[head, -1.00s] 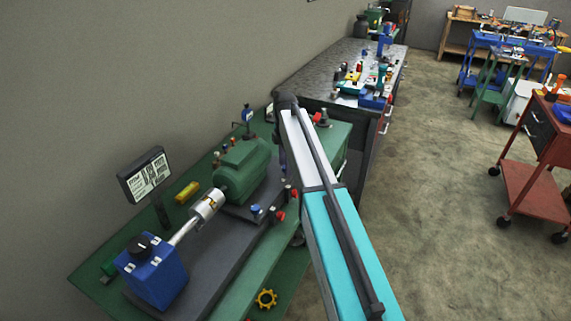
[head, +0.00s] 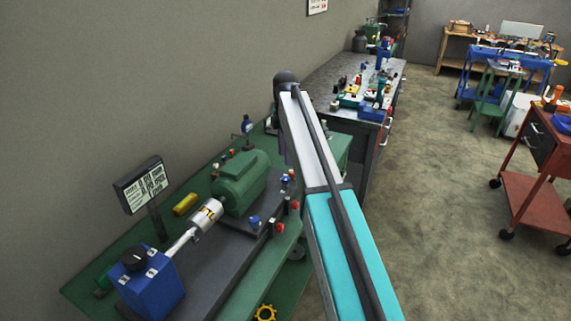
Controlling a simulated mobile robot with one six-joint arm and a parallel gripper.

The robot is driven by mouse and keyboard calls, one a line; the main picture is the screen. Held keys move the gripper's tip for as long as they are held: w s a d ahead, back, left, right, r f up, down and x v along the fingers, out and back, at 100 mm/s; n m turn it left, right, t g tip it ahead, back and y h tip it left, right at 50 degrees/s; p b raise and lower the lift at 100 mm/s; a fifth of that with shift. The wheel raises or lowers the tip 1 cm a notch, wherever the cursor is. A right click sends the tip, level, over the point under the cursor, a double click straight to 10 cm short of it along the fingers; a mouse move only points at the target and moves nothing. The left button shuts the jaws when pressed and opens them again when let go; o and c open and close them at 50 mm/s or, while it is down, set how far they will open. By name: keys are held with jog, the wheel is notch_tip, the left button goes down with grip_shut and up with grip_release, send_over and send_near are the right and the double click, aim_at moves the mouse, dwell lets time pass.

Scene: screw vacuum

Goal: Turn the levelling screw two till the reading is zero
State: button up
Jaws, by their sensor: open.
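A green motor (head: 243,182) sits on a dark base plate on the green bench, joined by a silver coupling (head: 206,217) to a blue unit (head: 150,282) with a black knob. Small screws or knobs stand along the motor's right side: a blue-topped one (head: 254,221), a red one (head: 278,228) and another red one (head: 294,205). I cannot tell which is screw two. The display (head: 140,185) on a post shows several lines of text, too small to read. My arm crosses the bench's right side; my gripper is hidden behind it.
A yellow block (head: 185,204) lies behind the coupling and a yellow gear (head: 265,313) near the front. A dark workbench (head: 345,68) with small tools stands beyond. A red cart (head: 530,184) stands on the right, with open floor between.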

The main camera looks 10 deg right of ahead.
jog(key=shift+r, duration=2)
